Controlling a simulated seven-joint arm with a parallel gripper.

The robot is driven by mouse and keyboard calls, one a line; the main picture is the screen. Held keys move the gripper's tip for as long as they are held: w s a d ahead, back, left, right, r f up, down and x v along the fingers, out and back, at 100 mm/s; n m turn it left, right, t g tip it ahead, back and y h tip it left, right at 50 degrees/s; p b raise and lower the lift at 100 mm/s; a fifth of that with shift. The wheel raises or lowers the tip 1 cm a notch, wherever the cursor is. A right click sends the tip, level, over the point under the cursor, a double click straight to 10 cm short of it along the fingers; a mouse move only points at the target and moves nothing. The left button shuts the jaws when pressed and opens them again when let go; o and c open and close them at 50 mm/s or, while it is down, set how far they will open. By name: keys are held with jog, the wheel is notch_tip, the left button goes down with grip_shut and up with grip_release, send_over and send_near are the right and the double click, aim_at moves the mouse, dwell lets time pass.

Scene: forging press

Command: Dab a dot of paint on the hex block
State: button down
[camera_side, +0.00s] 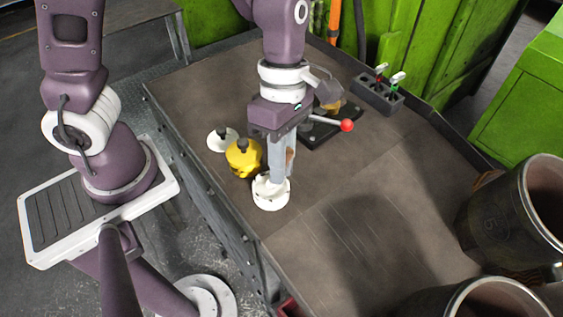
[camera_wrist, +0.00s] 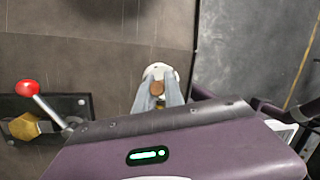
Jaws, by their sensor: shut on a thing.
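The hex block (camera_side: 333,104) is brass-coloured and sits at the black fixture behind my gripper in the side view, partly hidden. It shows at the left of the wrist view (camera_wrist: 25,126), beside a red-knobbed lever. My gripper (camera_side: 277,180) points down, well apart from the block, with its fingertips at the mouth of a white pot (camera_side: 271,198). It is shut on a brown, round-ended handle (camera_wrist: 157,88). The handle's lower end is hidden, so I cannot tell what is on it. The white pot also shows beyond the fingertips in the wrist view (camera_wrist: 160,70).
A yellow pot (camera_side: 243,160) with a dark knob stands close left of the white pot. A white lid (camera_side: 222,139) lies behind it. The red lever knob (camera_side: 347,125) juts out. A rack (camera_side: 378,95) stands at the back.

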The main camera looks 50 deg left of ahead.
jog(key=shift+r, duration=3.3)
jog(key=w+a+r+m+t+y, duration=0.1)
jog(key=w+a+r+m+y, duration=0.15)
jog(key=w+a+m, duration=0.85)
jog(key=w+a+r+m+y, duration=0.1)
jog(key=w+a+m+y, duration=0.35)
jog(key=m, duration=0.95)
jog(key=w+d+r+m+h, duration=0.1)
jog(key=w+d+r+h, duration=0.2)
jog(key=w+d+h, duration=0.25)
jog(key=shift+s+d+f, duration=0.1)
jog(key=shift+s+f, duration=0.1)
jog(key=shift+f, duration=1)
jog(key=shift+s+d+f, duration=0.1)
jog(key=shift+s+f, duration=0.05)
jog(key=shift+f, duration=1.05)
